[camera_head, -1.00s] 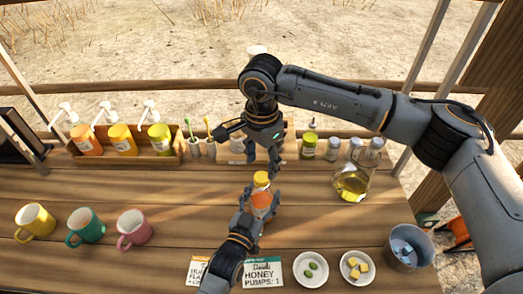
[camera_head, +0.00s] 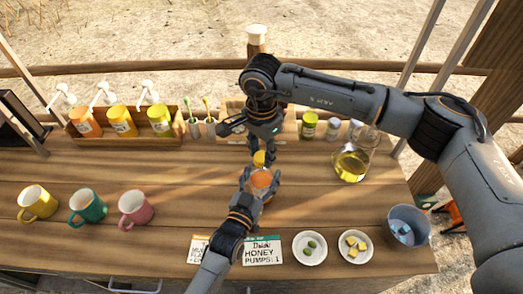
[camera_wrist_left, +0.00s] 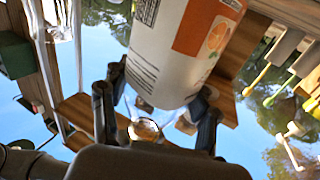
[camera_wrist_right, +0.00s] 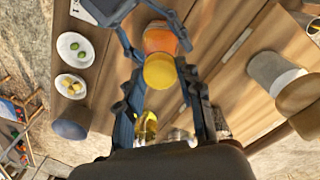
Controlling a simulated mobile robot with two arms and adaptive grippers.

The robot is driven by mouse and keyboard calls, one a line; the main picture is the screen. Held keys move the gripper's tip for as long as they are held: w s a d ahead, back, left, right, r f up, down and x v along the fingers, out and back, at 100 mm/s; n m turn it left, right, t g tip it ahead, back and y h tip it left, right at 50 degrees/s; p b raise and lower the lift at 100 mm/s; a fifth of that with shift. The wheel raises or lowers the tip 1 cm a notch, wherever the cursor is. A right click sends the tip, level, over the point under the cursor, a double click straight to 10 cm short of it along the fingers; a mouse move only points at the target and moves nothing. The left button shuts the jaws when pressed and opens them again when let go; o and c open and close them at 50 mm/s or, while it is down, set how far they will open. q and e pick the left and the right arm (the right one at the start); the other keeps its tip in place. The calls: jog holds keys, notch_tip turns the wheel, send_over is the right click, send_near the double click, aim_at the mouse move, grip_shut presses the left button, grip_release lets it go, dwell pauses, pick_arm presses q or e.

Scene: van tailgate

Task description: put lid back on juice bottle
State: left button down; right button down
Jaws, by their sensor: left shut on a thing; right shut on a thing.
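The juice bottle (camera_head: 261,180), with orange juice in it, stands mid-counter in the head view. Its white label with an orange picture fills the left wrist view (camera_wrist_left: 185,45). My left gripper (camera_head: 257,183) is shut around the bottle from the front. The yellow lid (camera_head: 259,158) is at the bottle's top; it also shows in the right wrist view (camera_wrist_right: 160,72), in line with the bottle (camera_wrist_right: 160,40). My right gripper (camera_head: 264,156) points down from above, shut on the lid's sides. Whether the lid is fully seated on the neck cannot be told.
Three mugs (camera_head: 82,208) stand at left, and a pump-bottle rack (camera_head: 125,145) at the back left. A glass jug (camera_head: 351,167), two saucers (camera_head: 310,261) and a grey bucket (camera_head: 408,226) are at right. Label cards (camera_head: 262,252) lie in front of the bottle.

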jog(key=m, duration=1.4)
jog(key=shift+m, duration=0.4)
jog(key=c, duration=0.9)
grip_release()
jog(key=shift+o, duration=0.2)
jog(key=shift+r, duration=2.25)
jog(key=shift+c, duration=0.5)
